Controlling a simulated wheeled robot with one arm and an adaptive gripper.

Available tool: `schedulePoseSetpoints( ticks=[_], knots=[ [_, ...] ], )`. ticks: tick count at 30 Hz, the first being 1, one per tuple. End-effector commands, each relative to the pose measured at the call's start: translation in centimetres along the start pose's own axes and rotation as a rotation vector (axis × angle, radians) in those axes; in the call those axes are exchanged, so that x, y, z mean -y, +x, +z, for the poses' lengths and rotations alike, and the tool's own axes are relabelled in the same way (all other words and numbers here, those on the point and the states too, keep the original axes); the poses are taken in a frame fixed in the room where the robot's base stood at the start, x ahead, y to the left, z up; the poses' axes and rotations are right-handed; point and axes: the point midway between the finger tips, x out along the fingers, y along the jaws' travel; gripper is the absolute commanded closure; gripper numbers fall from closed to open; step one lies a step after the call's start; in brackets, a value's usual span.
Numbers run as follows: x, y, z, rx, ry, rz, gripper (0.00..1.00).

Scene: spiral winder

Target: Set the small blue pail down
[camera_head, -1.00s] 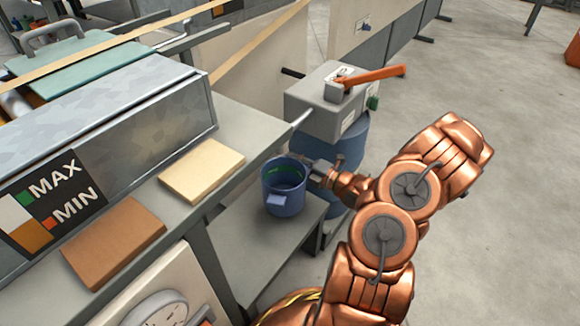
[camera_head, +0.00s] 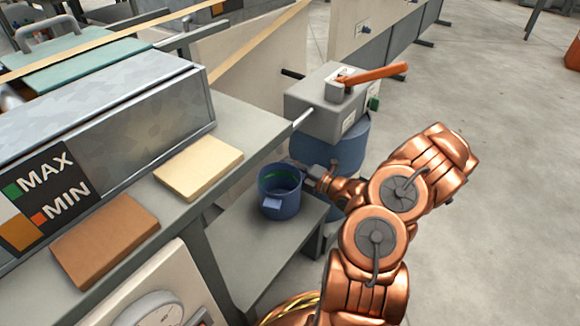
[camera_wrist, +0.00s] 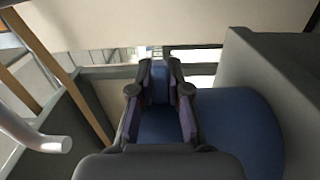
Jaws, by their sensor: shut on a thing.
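The small blue pail (camera_head: 281,197) is in the middle of the head view, upright, with a green band inside and a light blue tab on its near side. My gripper (camera_head: 307,175) is at its right side, shut on it. In the wrist view my gripper (camera_wrist: 160,100) has both fingers closed around a blue part, likely the pail's side or handle. The pail shows above a low grey shelf (camera_head: 250,245); whether its base touches the shelf cannot be told.
A grey bench with a cream block (camera_head: 199,167) and a brown block (camera_head: 104,240) stands left of the pail. A grey box with an orange lever (camera_head: 372,76) sits on a blue drum (camera_head: 345,150) behind my gripper. Open floor lies to the right.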

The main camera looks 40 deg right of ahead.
Motion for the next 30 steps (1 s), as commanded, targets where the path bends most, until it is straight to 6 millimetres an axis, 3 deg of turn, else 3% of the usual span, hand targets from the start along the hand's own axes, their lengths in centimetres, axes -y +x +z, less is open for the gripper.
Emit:
schedulePoseSetpoints(
  ticks=[1, 2, 9, 20, 30],
  knots=[
    [0.2, 0.0, 0.0, 0.0, 0.0, 0.0, 1.0],
    [0.2, 0.0, 0.0, 0.0, 0.0, 0.0, 0.83],
    [0.1, 0.0, 0.0, 0.0, -0.001, 0.0, 0.59],
    [-0.1, -0.1, 0.1, 0.001, 0.0, 0.0, 0.59],
    [-0.3, -3.3, 0.1, 0.003, 0.0, 0.001, 0.59]
  ],
)
